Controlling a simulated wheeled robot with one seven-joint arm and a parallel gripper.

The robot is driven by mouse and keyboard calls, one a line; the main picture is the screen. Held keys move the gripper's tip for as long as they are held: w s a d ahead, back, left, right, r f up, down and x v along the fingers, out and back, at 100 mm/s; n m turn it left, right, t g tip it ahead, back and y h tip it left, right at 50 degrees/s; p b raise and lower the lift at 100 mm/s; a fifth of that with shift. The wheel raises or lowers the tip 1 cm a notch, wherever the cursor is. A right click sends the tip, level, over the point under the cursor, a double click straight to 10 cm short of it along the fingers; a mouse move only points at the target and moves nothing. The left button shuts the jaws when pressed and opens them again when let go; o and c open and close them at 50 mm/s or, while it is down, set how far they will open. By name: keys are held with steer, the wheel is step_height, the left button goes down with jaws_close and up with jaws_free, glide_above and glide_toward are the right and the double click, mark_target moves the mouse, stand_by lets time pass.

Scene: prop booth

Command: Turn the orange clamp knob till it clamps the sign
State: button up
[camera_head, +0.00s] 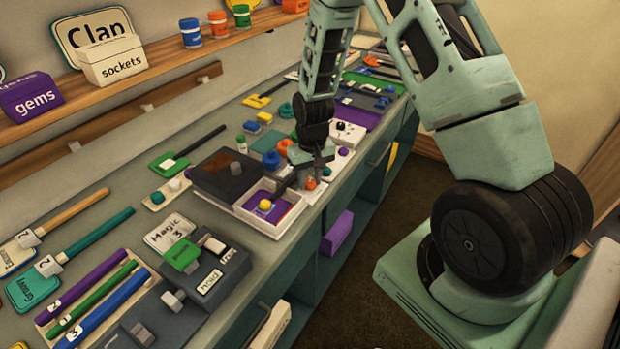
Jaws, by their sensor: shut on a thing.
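A small orange knob (310,183) shows at the tips of my gripper (309,176), near the front edge of the bench. My gripper points down and is shut on the orange knob; its fingers cover part of it. The clamp under the knob is small and mostly hidden by the gripper. A dark bar (285,186) runs from beside the gripper toward a white-rimmed tray (241,211). Which sign belongs in the clamp, and whether the clamp touches it, I cannot tell.
The tray holds a purple panel and a yellow knob. A dark box (215,178) stands behind it. Paddles, coloured tubes and a grey block with a green piece (182,255) fill the near bench. A purple drawer (337,232) juts out below. The floor (375,255) is clear.

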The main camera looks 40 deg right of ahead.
mark_target(312, 181)
stand_by(0.5)
steer(key=o, duration=1)
steer(key=shift+c, duration=0.2)
step_height(312, 181, up, 18)
steer(key=b, duration=0.2)
steer(key=shift+d+f, duration=0.25)
steer(key=shift+d, duration=0.1)
steer(key=s+a+r+n, duration=0.1)
steer(key=s+a+n, duration=0.1)
steer(key=s+a, duration=0.5)
steer(key=s+a+r+n, duration=0.1)
steer(key=s+a+n, duration=0.15)
steer(key=a, duration=0.75)
steer(key=s+a+n, duration=0.3)
steer(key=s+a, duration=0.1)
steer(key=s, duration=0.3)
steer(key=s+a+n, duration=0.3)
steer(key=s+a, duration=0.1)
steer(key=s, duration=0.4)
steer(key=shift+s+f, duration=0.15)
steer(key=shift+s, duration=0.1)
